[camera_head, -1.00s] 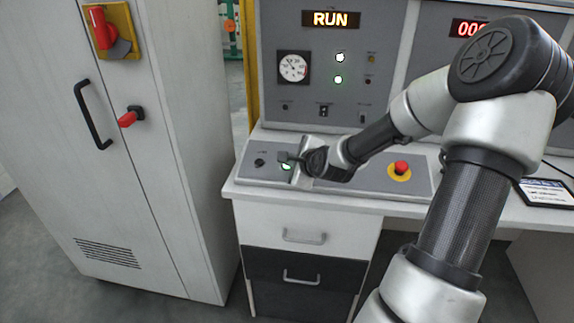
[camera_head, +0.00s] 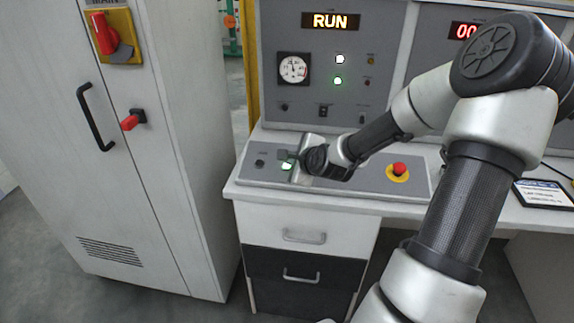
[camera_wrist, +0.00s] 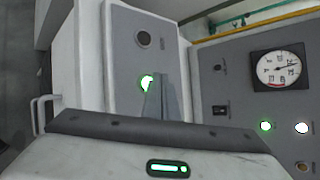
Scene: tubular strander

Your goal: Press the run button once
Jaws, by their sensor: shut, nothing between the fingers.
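The run button (camera_head: 287,166) is lit green on the sloping desk panel (camera_head: 345,180). It also shows in the wrist view as a green glow (camera_wrist: 147,83), partly covered by my gripper's fingers. My gripper (camera_head: 291,154) is shut and empty, with its fingertips over or just beside the button. Whether they touch it I cannot tell. In the wrist view the shut fingers (camera_wrist: 155,98) reach toward the lit button. The display (camera_head: 331,20) reads RUN in yellow letters.
A black button (camera_head: 260,163) sits left of the green one, and a red emergency stop (camera_head: 399,168) on yellow to the right. A grey cabinet (camera_head: 130,210) with a red switch stands at left. A dial gauge (camera_head: 293,68) and two lit lamps are on the upright panel.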

